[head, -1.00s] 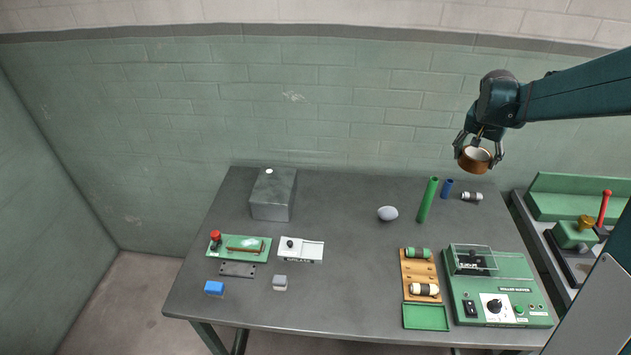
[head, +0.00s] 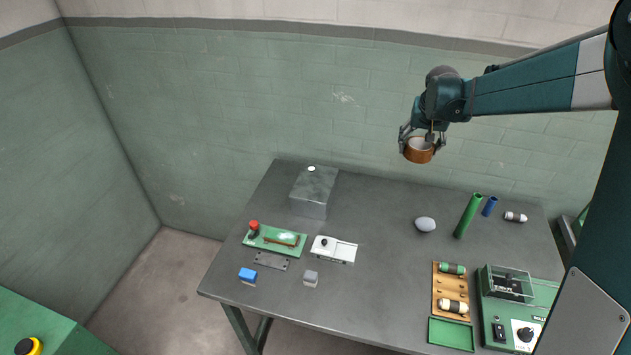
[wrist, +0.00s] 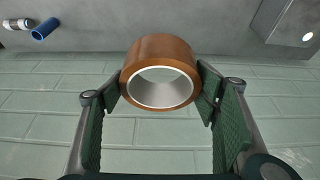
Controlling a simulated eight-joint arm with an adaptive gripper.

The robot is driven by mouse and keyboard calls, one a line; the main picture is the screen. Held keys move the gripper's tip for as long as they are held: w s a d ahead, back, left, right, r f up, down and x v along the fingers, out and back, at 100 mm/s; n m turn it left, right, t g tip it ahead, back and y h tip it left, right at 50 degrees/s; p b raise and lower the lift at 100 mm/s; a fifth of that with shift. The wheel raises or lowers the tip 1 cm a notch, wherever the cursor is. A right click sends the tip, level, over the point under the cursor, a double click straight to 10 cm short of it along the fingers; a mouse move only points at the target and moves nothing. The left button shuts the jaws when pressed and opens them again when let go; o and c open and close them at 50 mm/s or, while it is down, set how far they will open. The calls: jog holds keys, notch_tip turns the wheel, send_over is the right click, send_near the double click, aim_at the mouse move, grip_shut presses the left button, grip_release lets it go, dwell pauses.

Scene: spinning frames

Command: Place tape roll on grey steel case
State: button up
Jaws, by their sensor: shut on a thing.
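The brown tape roll (head: 418,151) is in my gripper (head: 421,146), high above the back edge of the table. In the wrist view the roll (wrist: 160,58) sits between the two green-padded fingers of my gripper (wrist: 165,88), its pale inner ring facing the camera. My gripper is shut on it. The grey steel case (head: 312,194) stands at the back left of the table, below and left of my gripper. A small white round spot shows on its top. A part of the case (wrist: 287,27) shows at the upper right of the wrist view.
On the grey table (head: 375,280) stand a white ovoid (head: 425,224), a green tube (head: 468,215), a blue tube (head: 489,206), a green board (head: 274,240) and a white device (head: 333,249). A green machine (head: 515,300) is at the right. The table between case and ovoid is clear.

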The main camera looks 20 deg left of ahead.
jog(key=s+a+n+y+p, duration=0.15)
jog(key=a+n, duration=0.25)
jog(key=a, duration=1.5)
jog(key=n+y, duration=0.1)
jog(key=n, duration=0.2)
send_over(313, 178)
jog(key=s+d, duration=0.1)
notch_tip(313, 178, down, 4)
jog(key=shift+s+f+p, duration=0.2)
jog(key=shift+f+p, duration=0.1)
jog(key=shift+f, duration=0.25)
jog(key=shift+f, duration=0.1)
jog(key=shift+g, duration=0.3)
jog(key=shift+f, duration=3.05)
jog(key=shift+f+p, duration=0.4)
jog(key=shift+f, duration=1.45)
jog(key=shift+f, duration=0.15)
